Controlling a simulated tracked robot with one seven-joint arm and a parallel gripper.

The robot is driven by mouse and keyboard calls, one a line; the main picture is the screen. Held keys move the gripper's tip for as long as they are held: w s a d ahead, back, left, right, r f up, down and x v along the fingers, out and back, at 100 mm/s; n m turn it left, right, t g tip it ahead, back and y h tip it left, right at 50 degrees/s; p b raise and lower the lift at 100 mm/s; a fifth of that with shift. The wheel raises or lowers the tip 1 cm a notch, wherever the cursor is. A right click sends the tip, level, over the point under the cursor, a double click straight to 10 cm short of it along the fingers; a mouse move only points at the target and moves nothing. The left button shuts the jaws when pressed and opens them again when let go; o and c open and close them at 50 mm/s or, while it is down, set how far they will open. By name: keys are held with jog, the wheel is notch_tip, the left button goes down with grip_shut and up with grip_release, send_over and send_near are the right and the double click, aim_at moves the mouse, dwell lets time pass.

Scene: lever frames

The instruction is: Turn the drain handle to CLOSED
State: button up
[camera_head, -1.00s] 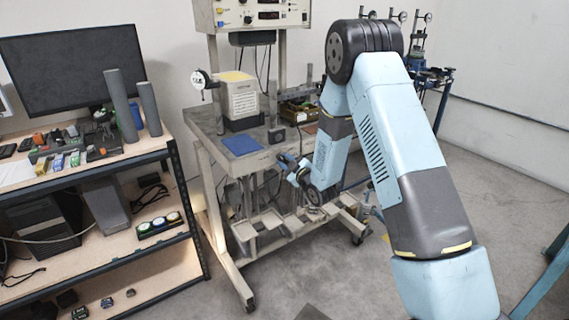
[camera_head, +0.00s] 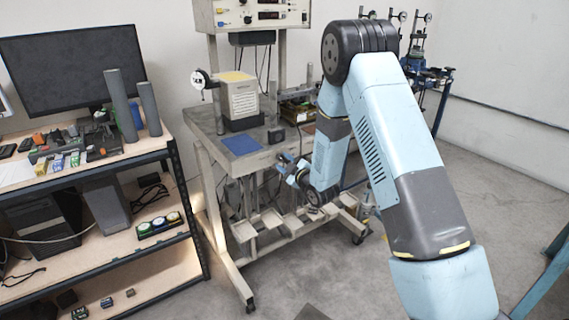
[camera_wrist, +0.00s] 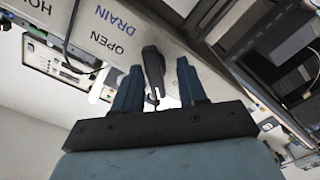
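The drain handle (camera_wrist: 152,66) is a dark, narrow lever in the wrist view, with its tip hanging between my fingers. It stands beside a pale panel printed "DRAIN" and "OPEN" (camera_wrist: 109,39). My gripper (camera_wrist: 158,64) is open, with one blue-grey finger on each side of the handle and visible gaps to both. In the head view my gripper (camera_head: 284,163) is at the front edge of the bench (camera_head: 223,168). The handle cannot be made out there. No CLOSED label is readable.
A white box-shaped unit (camera_head: 242,101) and a blue mat (camera_head: 241,145) are on the bench. A shelf with a monitor (camera_head: 75,69) and tools stands at left. Open floor (camera_head: 480,185) lies at right.

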jog(key=shift+r, duration=0.1)
jog(key=shift+s+d, duration=0.35)
jog(key=shift+d, duration=0.05)
jog(key=v, duration=1.2)
jog(key=shift+s+d, duration=0.15)
jog(key=shift+s, duration=0.15)
jog(key=shift+w, duration=0.1)
